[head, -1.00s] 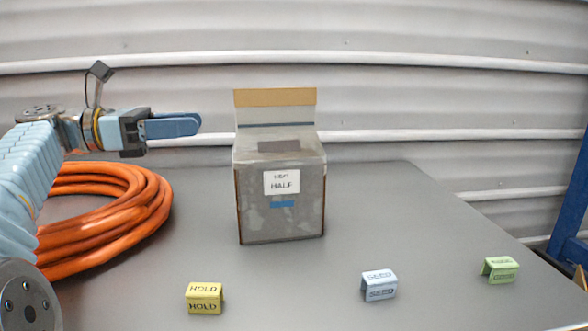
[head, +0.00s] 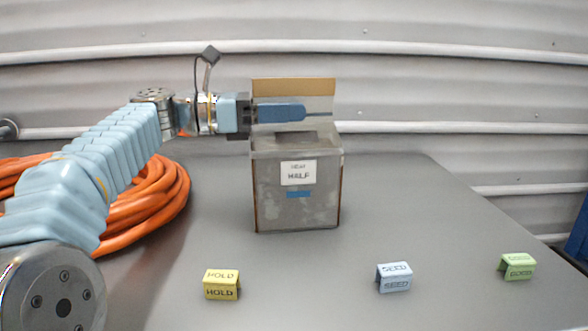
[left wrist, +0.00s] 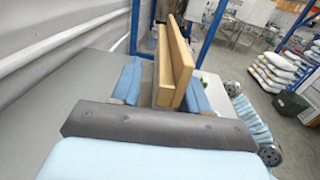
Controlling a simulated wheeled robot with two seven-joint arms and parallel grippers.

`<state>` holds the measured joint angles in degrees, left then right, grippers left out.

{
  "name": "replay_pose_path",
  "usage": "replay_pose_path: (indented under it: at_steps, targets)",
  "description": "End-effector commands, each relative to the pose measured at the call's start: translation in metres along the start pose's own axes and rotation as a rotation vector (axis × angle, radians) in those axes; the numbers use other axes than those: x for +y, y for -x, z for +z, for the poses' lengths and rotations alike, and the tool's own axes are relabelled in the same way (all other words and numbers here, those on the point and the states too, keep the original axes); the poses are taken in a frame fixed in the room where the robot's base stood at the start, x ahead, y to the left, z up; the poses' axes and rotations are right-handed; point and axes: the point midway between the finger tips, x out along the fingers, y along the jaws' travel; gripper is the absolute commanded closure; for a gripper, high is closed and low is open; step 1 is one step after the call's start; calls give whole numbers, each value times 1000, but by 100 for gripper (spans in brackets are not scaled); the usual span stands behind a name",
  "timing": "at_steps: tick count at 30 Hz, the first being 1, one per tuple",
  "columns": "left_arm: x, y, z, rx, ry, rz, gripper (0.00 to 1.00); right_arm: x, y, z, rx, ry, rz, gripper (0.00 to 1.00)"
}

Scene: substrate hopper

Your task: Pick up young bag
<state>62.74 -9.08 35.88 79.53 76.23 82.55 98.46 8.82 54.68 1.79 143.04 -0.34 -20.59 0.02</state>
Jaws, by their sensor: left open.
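I cannot pick out a young bag by its marking in either view. My left gripper (head: 305,112) is level with that board, above the box. In the left wrist view its blue fingers (left wrist: 165,88) are apart, with the tan edge (left wrist: 172,55) running between them. Whether they touch it is unclear. The inside of the hopper is hidden. My right gripper is out of view.
Small tent signs stand at the table front: yellow "HOLD" (head: 221,285), pale blue "SEED" (head: 394,278) and a green one (head: 517,267). An orange hose coil (head: 150,200) lies at left. Stacked bags (left wrist: 278,75) and a dark green bin (left wrist: 291,105) are in the background.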

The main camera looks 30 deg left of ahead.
Motion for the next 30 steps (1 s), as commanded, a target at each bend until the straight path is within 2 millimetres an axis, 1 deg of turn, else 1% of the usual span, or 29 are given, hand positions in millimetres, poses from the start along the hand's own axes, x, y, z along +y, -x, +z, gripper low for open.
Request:
replay_pose_path:
  at_steps: [4, 5, 13, 19, 20, 30]
  targets:
    - [0, 0, 0, 0, 0, 0, 56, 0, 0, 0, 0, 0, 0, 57]
    - [0, 0, 0, 0, 0, 0, 59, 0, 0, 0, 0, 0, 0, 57]
    - [0, 0, 0, 0, 0, 0, 100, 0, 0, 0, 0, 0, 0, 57]
    - [0, 1, 0, 0, 1, 0, 100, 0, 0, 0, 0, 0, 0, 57]
    - [-1, 0, 2, -4, -3, -1, 100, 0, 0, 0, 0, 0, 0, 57]
    - [-1, 0, 6, -4, -3, -1, 100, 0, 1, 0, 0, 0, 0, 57]
